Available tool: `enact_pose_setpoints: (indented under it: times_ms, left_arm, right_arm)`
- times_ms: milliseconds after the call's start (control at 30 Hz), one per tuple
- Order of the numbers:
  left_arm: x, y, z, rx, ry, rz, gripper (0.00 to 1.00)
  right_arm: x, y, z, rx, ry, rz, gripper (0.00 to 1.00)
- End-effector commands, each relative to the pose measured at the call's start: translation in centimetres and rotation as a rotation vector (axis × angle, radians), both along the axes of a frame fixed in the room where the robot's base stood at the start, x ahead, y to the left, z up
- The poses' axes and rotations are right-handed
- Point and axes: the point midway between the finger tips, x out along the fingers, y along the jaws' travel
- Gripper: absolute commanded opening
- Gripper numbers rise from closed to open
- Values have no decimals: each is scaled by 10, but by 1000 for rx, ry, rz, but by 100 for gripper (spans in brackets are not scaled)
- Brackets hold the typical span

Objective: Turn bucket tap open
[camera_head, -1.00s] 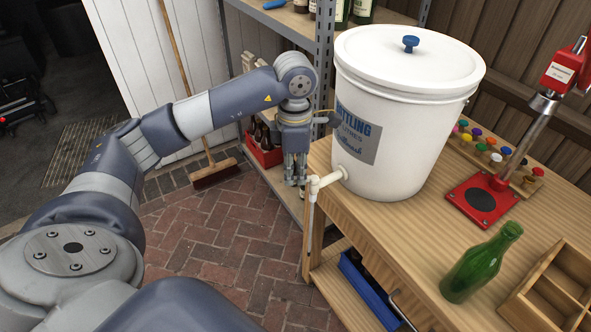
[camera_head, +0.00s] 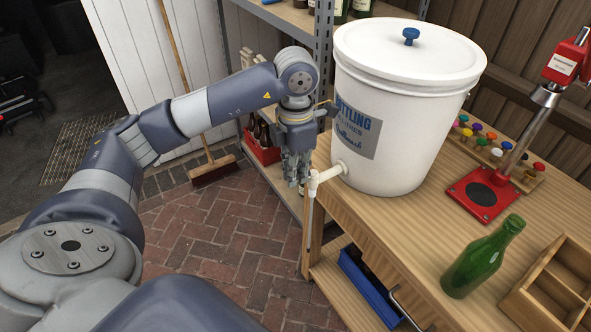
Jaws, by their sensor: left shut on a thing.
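The white bottling bucket (camera_head: 410,130) stands upright on the wooden bench, with its lid on. Its white tap (camera_head: 322,178) sticks out low on the left side, over the bench's left edge, with a pale tube hanging down from it. My left gripper (camera_head: 295,182) points down at the outer end of the tap, its fingers shut on the tap's handle. The fingers hide the handle, so its angle cannot be told. My right gripper is out of view.
A green bottle (camera_head: 482,258) and a wooden crate (camera_head: 545,300) stand at the bench's front right. A red bench capper (camera_head: 484,194) and colored caps are behind them. A metal shelf post (camera_head: 322,60) rises close behind my left gripper. Brick floor lies left of the bench.

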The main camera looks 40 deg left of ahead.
Motion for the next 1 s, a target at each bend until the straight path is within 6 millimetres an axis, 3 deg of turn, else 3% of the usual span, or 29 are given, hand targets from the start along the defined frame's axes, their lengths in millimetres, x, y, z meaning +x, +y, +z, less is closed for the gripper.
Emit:
enact_pose_setpoints:
  times_ms: [133, 167, 233, 667, 1000]
  left_arm:
    - [1, 0, 1, 0, -1, 0, 0]
    - [0, 0, 1, 0, -1, 0, 17]
    - [0, 0, 1, 0, -1, 0, 30]
    - [1, 0, 7, 1, -3, 0, 30]
    - [2, 1, 68, 1, -6, 0, 30]
  right_arm:
    - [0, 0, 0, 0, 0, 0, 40]
    - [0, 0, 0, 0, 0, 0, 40]
    - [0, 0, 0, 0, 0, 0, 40]
    - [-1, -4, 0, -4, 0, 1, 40]
    - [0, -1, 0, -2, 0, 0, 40]
